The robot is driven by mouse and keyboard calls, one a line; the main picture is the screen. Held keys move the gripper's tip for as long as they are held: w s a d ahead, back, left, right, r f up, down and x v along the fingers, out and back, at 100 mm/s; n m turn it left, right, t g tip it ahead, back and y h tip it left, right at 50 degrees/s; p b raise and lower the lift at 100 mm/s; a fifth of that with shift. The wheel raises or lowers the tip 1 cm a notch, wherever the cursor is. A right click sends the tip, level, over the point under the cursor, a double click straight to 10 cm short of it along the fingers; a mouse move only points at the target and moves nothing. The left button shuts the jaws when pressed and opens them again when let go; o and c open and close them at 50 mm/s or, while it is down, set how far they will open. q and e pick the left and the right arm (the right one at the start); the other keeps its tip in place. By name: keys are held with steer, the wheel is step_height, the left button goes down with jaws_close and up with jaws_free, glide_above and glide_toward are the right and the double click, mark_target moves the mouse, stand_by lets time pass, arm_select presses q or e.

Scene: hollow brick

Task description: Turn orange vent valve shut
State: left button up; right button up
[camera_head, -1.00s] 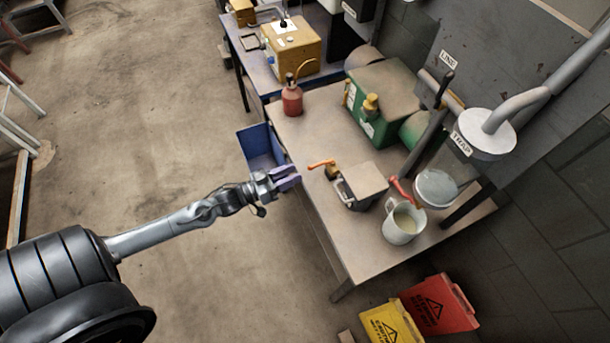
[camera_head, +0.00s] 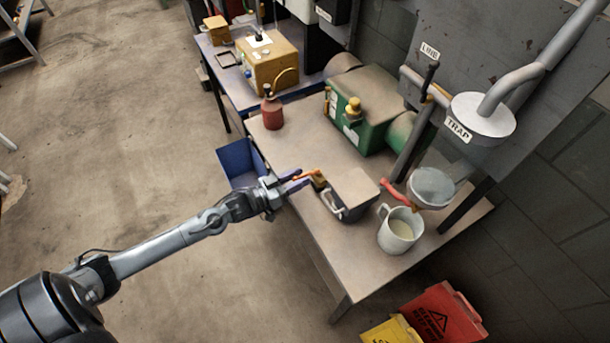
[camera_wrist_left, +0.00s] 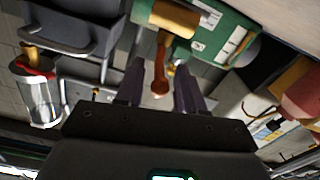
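The orange vent valve handle (camera_head: 307,174) sticks out from a small brass valve body (camera_head: 319,181) at the left side of a dark box with a grey lid on the bench. My left gripper (camera_head: 296,182) is at the bench's left edge, its fingers pointing at the handle. In the left wrist view, the orange handle (camera_wrist_left: 160,78) lies between the two dark fingers of the left gripper (camera_wrist_left: 160,72), with gaps on both sides. The left gripper is open; I cannot tell whether the handle's depth matches the fingertips. My right gripper is in neither view.
A red bottle (camera_head: 271,112) and a green unit (camera_head: 362,115) are behind. A blue bin (camera_head: 238,164) hangs at the bench's left edge.

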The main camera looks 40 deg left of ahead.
arm_select(q)
steer(key=shift+x, duration=1.4)
steer(key=shift+c, duration=0.3)
jaws_close()
